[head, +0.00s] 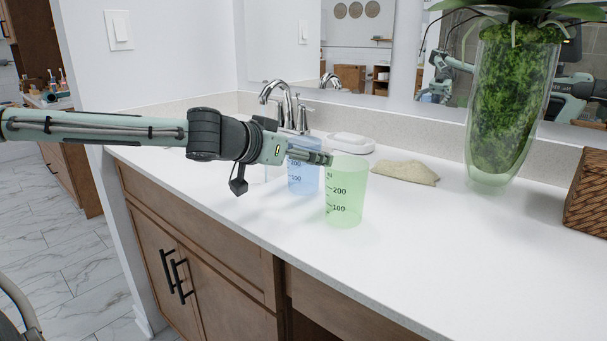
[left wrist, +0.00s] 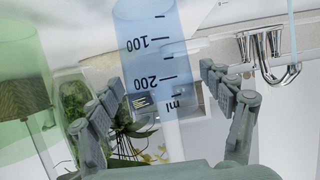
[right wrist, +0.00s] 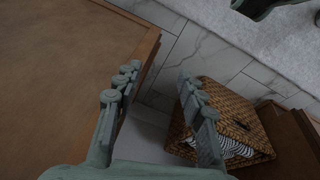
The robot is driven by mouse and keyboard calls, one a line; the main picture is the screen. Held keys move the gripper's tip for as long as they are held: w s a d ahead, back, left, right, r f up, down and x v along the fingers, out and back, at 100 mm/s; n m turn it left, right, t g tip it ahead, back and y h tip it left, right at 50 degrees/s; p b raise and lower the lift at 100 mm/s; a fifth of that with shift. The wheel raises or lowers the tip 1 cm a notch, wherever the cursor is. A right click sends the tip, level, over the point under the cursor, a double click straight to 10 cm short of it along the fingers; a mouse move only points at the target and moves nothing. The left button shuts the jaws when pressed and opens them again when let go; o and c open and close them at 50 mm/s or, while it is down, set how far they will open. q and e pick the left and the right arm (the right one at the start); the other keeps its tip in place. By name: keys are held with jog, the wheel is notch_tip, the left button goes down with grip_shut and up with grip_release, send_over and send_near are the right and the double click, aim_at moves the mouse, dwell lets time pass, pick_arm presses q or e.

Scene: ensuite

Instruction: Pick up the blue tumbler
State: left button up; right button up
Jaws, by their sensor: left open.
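The blue tumbler (head: 303,183), translucent with a printed ml scale, stands upright on the white counter in the head view. My left gripper (head: 312,156) is at its upper part and hides some of it. In the left wrist view the blue tumbler (left wrist: 155,50) shows upside down between the spread fingers of my left gripper (left wrist: 165,85). A gap shows between it and the right finger; I cannot tell whether the left finger touches it. A green tumbler (head: 345,200) stands just right of the blue one. My right gripper (right wrist: 155,95) is open and empty.
A faucet (head: 287,105) and a white soap dish (head: 350,143) are behind the tumblers. A beige cloth (head: 405,172) and a tall plant vase (head: 510,110) are to the right. In the right wrist view, a wicker basket (right wrist: 240,115) is below. The front right counter is clear.

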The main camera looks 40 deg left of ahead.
pick_arm(q)
jog(key=shift+c, duration=0.5)
jog(key=c, duration=1.2)
jog(key=shift+o, duration=0.2)
pick_arm(e)
jog(key=shift+s+d+f, duration=0.1)
jog(key=shift+s+f, duration=0.1)
jog(key=shift+s, duration=0.2)
pick_arm(q)
jog(key=shift+r, duration=0.55)
jog(key=s+a+r+p, duration=0.2)
jog(key=s+a+r, duration=0.4)
jog(key=a+r, duration=0.3)
jog(key=shift+s+r, duration=0.35)
jog(key=shift+r, duration=0.05)
pick_arm(e)
jog(key=s+f, duration=0.3)
jog(key=f, duration=0.4)
jog(key=shift+s+d+f+g, duration=0.2)
jog(key=shift+d+g, duration=0.15)
jog(key=shift+g, duration=0.05)
